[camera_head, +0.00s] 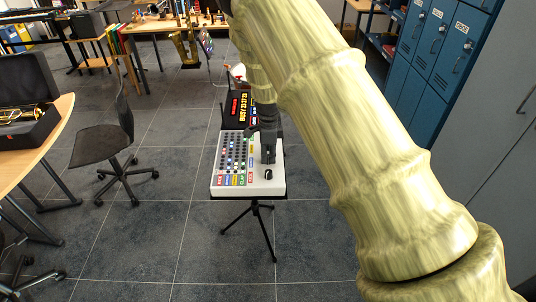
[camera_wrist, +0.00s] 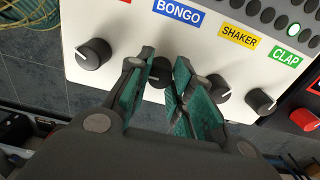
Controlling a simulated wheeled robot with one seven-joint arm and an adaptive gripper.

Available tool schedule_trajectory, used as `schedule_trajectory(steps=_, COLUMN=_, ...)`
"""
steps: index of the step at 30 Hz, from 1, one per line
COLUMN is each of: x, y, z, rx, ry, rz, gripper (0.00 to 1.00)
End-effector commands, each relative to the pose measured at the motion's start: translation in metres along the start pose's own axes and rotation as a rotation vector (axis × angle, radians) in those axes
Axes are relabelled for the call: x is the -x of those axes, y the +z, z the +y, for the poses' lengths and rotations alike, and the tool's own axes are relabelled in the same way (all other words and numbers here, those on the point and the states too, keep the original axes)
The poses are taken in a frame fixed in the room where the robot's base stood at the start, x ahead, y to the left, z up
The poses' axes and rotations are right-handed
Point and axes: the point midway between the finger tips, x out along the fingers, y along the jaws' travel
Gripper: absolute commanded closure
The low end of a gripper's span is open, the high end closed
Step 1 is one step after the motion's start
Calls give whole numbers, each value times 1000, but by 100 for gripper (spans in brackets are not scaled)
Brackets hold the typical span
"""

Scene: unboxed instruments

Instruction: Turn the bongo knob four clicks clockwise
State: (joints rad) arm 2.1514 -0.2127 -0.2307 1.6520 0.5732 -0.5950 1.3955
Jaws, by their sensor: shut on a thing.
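The white drum machine (camera_head: 215,180) stands on a black tripod, with coloured labels and rows of small buttons. In the wrist view, the blue BONGO label (camera_wrist: 178,11) is at the top. The black bongo knob (camera_wrist: 158,73) is just below it, between the green-padded fingers of my gripper (camera_wrist: 160,80). The fingers are closed around the knob, which they partly cover. In the head view, my gripper (camera_head: 268,157) reaches down onto the right part of the panel.
Neighbouring knobs stand close by: one on the left (camera_wrist: 93,53), one below SHAKER (camera_wrist: 219,88) and one below CLAP (camera_wrist: 262,101). A display with yellow text (camera_head: 243,107) stands behind the panel. An office chair (camera_head: 103,145) is to the left, blue lockers (camera_head: 428,45) to the right.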

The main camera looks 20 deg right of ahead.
Motion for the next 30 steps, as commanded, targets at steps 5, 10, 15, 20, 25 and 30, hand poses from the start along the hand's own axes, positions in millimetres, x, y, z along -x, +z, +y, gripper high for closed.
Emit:
schedule_trajectory(steps=5, x=2, y=0, z=-2, rx=-26, ry=-4, rz=0, gripper=100)
schedule_trajectory(steps=10, x=2, y=0, z=-2, rx=-30, ry=-4, rz=-1, gripper=100)
schedule_trajectory(steps=15, x=2, y=0, z=-2, rx=-29, ry=-4, rz=0, gripper=100)
schedule_trajectory(steps=20, x=1, y=0, z=-2, rx=-29, ry=-4, rz=0, gripper=60)
schedule_trajectory(steps=25, x=1, y=0, z=-1, rx=-29, ry=-2, rz=0, gripper=55)
schedule_trajectory(steps=30, x=1, y=0, z=-1, rx=-28, ry=-1, rz=0, gripper=55)
